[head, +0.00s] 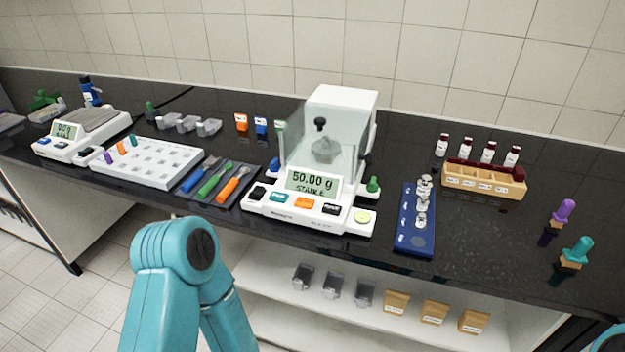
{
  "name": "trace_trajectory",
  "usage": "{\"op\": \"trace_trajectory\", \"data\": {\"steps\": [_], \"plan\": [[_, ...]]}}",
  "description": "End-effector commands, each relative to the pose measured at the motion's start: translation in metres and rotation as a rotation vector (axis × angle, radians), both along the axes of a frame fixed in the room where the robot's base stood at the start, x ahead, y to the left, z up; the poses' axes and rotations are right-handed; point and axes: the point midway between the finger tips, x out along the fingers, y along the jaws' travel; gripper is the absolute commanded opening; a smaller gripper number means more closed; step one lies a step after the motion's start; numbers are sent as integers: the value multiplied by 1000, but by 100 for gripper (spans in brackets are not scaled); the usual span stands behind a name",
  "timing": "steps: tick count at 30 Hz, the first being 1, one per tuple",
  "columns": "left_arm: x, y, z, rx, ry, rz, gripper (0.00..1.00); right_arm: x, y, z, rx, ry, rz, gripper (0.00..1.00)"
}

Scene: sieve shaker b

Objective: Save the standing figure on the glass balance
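The glass balance (310,215) stands on the black bench, in the middle of the head view. Its display (314,183) reads 50.00 g, with the word STABLE below it. The button labels are too small to read. Inside the glass draft shield (335,140) is a pan with a dark-knobbed object. My teal arm shows at the lower left, but neither gripper is in view.
A blue weight block (412,240) with metal weights stands right of the balance. Further right are a wooden vial rack (482,180) and two stoppers. Left are colored-handled tools (215,183), a white well tray (150,163) and a second balance (85,132). A shelf below holds small containers.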

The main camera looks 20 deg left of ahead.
Motion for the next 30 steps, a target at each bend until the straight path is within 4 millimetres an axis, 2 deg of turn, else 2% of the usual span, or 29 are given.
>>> {"op": "trace_trajectory", "data": {"steps": [14,15,18,30], "plan": [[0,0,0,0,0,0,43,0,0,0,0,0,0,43],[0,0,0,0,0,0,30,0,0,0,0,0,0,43],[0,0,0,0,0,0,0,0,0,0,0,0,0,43],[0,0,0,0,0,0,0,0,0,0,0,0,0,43]]}}
